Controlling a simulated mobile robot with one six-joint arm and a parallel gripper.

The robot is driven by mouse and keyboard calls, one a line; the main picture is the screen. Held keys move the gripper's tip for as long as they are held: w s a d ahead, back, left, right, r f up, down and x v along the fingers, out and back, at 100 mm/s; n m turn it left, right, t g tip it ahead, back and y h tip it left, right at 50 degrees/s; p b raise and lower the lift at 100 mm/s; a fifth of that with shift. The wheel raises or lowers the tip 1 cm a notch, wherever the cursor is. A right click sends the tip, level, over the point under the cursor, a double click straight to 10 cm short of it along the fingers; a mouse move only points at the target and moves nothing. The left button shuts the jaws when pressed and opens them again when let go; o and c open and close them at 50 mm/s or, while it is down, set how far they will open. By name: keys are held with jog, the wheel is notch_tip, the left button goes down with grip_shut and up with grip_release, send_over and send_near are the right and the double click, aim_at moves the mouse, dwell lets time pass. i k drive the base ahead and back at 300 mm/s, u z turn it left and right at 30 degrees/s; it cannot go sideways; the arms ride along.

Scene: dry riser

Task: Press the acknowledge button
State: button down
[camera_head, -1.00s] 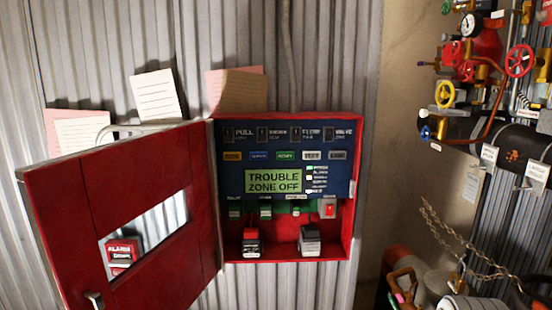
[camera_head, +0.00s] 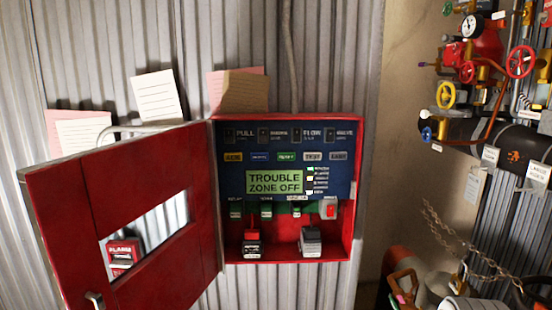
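A red alarm panel box (camera_head: 357,160) hangs on the corrugated wall with its red door (camera_head: 80,210) swung open to the left. Its blue control face (camera_head: 232,180) carries a row of small coloured buttons. The green display (camera_head: 275,182) reads "TROUBLE ZONE OFF". My gripper is not in view.
Paper notes (camera_head: 155,97) are on the wall above the door. Pipes with a red handwheel (camera_head: 520,61), a yellow handwheel (camera_head: 446,95) and a chain (camera_head: 460,243) fill the right.

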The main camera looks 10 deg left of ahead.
aim_at(229, 156)
jog(key=z, duration=0.75)
jog(key=k, duration=0.85)
jog(key=u, duration=0.7)
jog(key=i, duration=1.05)
jog(key=u, duration=0.05)
